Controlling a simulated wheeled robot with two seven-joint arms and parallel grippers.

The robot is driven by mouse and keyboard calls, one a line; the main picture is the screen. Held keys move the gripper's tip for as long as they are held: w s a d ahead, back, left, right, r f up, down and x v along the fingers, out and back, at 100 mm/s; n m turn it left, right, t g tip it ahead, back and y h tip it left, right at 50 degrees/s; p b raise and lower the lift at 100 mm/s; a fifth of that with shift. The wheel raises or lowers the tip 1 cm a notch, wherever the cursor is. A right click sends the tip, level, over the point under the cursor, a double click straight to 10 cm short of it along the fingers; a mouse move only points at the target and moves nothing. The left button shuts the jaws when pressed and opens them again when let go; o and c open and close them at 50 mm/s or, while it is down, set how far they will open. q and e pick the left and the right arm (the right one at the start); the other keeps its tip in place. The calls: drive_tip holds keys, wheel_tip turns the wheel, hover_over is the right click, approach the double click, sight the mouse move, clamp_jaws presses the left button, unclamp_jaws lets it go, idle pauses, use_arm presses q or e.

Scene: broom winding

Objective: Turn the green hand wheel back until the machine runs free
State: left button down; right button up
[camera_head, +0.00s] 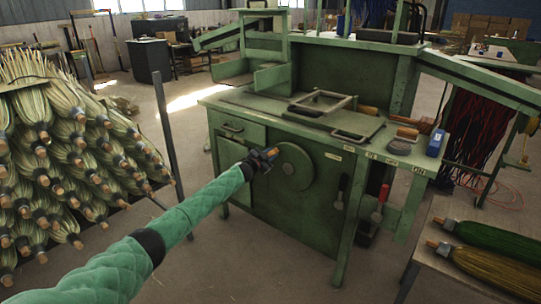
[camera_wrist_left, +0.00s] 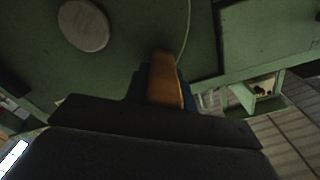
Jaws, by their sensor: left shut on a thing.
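My left gripper (camera_head: 265,156) is at the wheel's left edge. In the left wrist view, the blue fingers of my left gripper (camera_wrist_left: 163,92) are closed around an orange-brown wooden handle (camera_wrist_left: 164,72). The handle's far end is partly hidden by the gripper. My right gripper is not in view.
A black-handled lever (camera_head: 340,192) and a red-handled one (camera_head: 380,203) hang right of the wheel. Broom bundles (camera_head: 65,150) are stacked at left, by a metal post (camera_head: 165,130). A table (camera_head: 440,225) with two brooms stands at right. Floor before the machine is clear.

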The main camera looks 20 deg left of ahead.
use_arm(q)
drive_tip(key=c, duration=1.2)
unclamp_jaws()
drive_tip(key=shift+o, duration=0.2)
drive_tip(key=v, duration=0.7)
drive_tip(key=shift+s+a, duration=0.15)
drive_tip(key=shift+s, duration=0.2)
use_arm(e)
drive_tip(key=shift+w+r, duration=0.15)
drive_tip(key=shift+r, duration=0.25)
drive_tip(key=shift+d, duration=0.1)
